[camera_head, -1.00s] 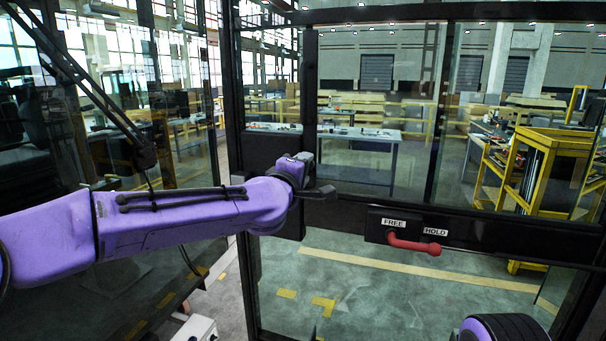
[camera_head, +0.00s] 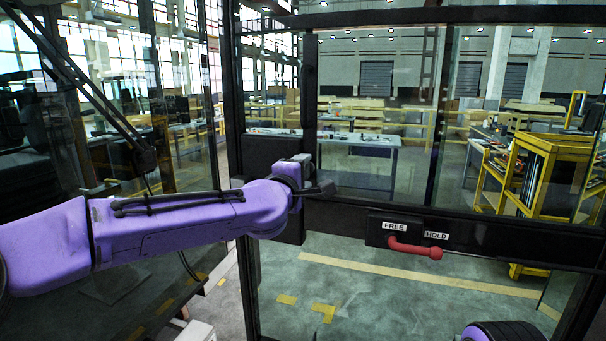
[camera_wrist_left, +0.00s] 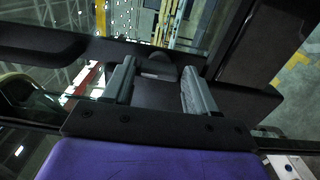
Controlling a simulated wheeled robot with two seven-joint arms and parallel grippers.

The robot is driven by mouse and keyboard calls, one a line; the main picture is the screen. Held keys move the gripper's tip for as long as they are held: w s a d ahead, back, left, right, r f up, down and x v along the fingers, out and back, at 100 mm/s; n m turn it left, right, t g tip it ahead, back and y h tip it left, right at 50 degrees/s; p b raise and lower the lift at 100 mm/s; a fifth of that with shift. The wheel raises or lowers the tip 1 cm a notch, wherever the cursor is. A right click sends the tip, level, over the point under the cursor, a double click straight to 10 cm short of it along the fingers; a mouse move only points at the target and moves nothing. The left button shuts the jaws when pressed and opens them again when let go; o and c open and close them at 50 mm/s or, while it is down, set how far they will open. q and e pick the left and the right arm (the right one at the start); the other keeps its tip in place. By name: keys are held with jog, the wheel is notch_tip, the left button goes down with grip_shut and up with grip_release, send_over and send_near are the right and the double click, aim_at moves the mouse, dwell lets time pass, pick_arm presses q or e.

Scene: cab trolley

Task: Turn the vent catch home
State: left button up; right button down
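The vent catch is a red handle (camera_head: 414,249) on a dark plate on the cab door's crossbar. A FREE label (camera_head: 394,227) sits above its left end and a HOLD label (camera_head: 437,235) above its right end. The handle slopes slightly down to the right. My left gripper (camera_head: 318,188) is at the door frame, left of the catch and apart from it. In the left wrist view its two grey fingers (camera_wrist_left: 158,88) stand wide apart, with a dark knob-like part (camera_wrist_left: 158,68) beyond, between their tips. I see nothing clamped. My right gripper is out of view.
The dark crossbar (camera_head: 350,213) runs across the glass door, with an upright post (camera_head: 309,90) behind my left gripper. Beyond the glass are a table (camera_head: 370,139) and a yellow trolley (camera_head: 548,150). Part of my right arm (camera_head: 503,331) shows at the bottom right.

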pick_arm(q)
jog(key=shift+o, duration=0.6)
jog(key=shift+s+a, duration=0.1)
jog(key=b+v, duration=0.4)
jog(key=v, duration=0.6)
jog(key=shift+s+b, duration=0.15)
jog(key=shift+b, duration=0.15)
jog(key=shift+a, duration=0.1)
